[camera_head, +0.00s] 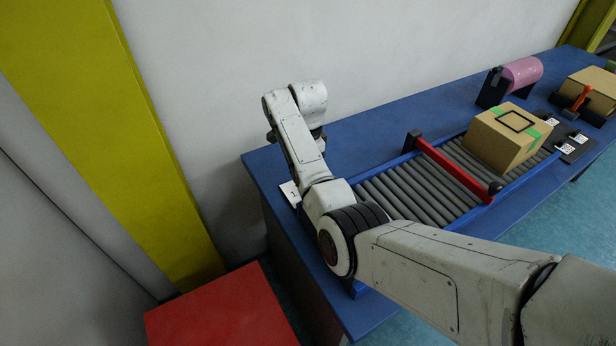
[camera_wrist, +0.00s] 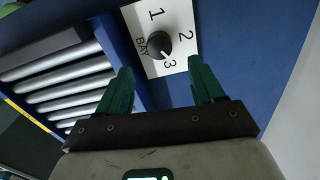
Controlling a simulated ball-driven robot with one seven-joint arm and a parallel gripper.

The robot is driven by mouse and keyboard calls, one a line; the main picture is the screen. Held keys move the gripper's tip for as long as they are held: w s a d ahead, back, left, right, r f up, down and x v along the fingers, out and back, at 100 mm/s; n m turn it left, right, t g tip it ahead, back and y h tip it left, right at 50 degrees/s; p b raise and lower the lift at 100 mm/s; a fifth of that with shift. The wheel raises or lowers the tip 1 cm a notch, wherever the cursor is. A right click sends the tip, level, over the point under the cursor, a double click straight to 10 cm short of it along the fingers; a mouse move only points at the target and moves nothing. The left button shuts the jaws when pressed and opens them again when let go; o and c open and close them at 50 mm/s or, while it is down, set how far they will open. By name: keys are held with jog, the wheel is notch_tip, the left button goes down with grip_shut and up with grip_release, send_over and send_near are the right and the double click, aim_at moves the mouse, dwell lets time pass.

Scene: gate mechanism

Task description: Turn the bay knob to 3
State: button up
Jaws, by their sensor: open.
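The bay knob (camera_wrist: 157,45) is a round black knob on a white plate (camera_wrist: 150,67) marked BAY, 1, 2 and 3, in the wrist view. A small light mark shows on the knob's side toward the 3, so its pointer seems to face 3. My gripper (camera_wrist: 160,68) is open, its two green fingers apart on either side of the plate's lower part. The knob lies just beyond the fingertips, and nothing is between them. In the head view only a corner of the plate (camera_head: 289,190) shows; my arm hides the knob and fingers.
A roller conveyor (camera_head: 400,193) with a red gate bar (camera_head: 455,168) runs along the blue table (camera_head: 365,130). A cardboard box (camera_head: 500,140) sits on the rollers. A pink cylinder (camera_head: 522,72) and another box (camera_head: 590,90) stand farther right. A red block (camera_head: 220,310) is at lower left.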

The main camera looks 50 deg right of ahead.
jog(key=shift+r, duration=2.1)
